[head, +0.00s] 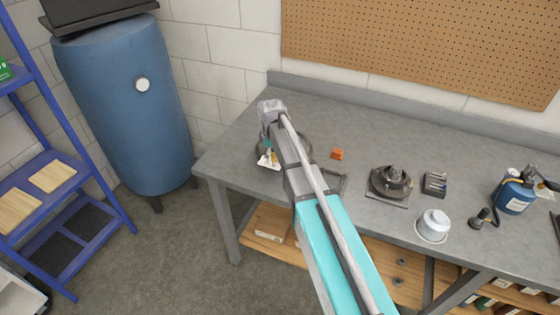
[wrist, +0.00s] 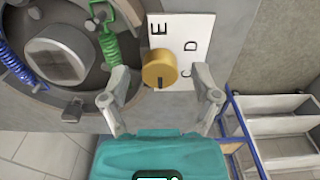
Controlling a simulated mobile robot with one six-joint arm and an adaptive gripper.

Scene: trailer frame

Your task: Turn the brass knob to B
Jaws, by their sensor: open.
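The brass knob (wrist: 159,70) shows in the wrist view, round and gold, on a white lettered card (wrist: 196,32). A dark line on the knob points toward the bottom of the picture. I read E above the knob and D and C to its right; no B shows. My gripper (wrist: 161,97) is open, with one finger on each side of the knob and visible gaps between. In the head view the white card (head: 264,162) shows at the bench's left end, partly behind my arm.
A round drum assembly with a green spring (wrist: 112,45) and a blue spring (wrist: 12,58) is left of the knob. The grey bench (head: 330,120) also holds an orange block (head: 337,154), a dark round part (head: 391,181) and a blue canister (head: 514,196). A blue tank (head: 125,110) stands left.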

